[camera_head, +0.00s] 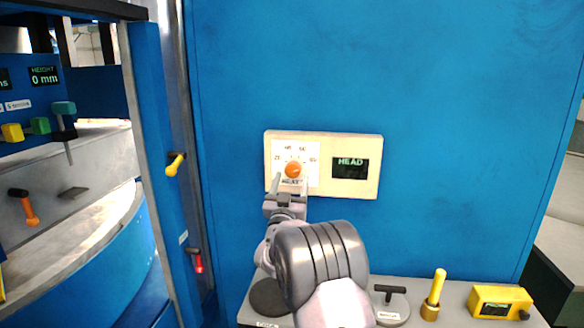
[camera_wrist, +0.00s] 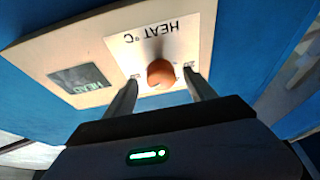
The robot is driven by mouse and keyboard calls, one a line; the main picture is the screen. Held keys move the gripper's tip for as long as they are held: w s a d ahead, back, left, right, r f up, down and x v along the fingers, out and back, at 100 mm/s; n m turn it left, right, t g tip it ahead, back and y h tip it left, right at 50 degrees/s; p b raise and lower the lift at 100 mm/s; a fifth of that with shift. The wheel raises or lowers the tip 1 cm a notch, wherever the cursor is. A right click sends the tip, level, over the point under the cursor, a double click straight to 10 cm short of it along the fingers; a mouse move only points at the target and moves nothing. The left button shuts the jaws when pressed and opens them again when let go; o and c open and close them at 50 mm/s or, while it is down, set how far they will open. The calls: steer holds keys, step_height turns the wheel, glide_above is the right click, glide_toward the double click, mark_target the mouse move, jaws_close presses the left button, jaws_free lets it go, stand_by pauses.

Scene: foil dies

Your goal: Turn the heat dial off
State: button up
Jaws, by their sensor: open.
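The heat dial (camera_head: 293,169) is a round orange knob on a white scale plate, on the left of a cream panel (camera_head: 324,190) fixed to a blue wall. In the wrist view the dial (camera_wrist: 160,72) appears upside down under the label "HEAT °C". My gripper (camera_head: 288,185) is open, with its fingertips just below and to either side of the dial. In the wrist view my gripper (camera_wrist: 160,80) has one finger on each side of the knob. I cannot tell whether the fingers touch it. The dial's pointer setting is too small to read.
A dark "HEAD" display (camera_head: 350,168) sits right of the dial. Below is a ledge with a black-handled disc (camera_head: 389,303), a yellow-handled tool (camera_head: 434,295) and a yellow box (camera_head: 499,301). A yellow lever (camera_head: 175,165) and a red lever (camera_head: 197,261) are on the left post.

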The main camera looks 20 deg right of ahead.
mark_target(292, 175)
steer(key=x, duration=0.4)
steer(key=shift+w+d, duration=0.1)
steer(key=shift+w, duration=0.05)
steer(key=shift+c, duration=0.3)
steer(key=c, duration=1.3)
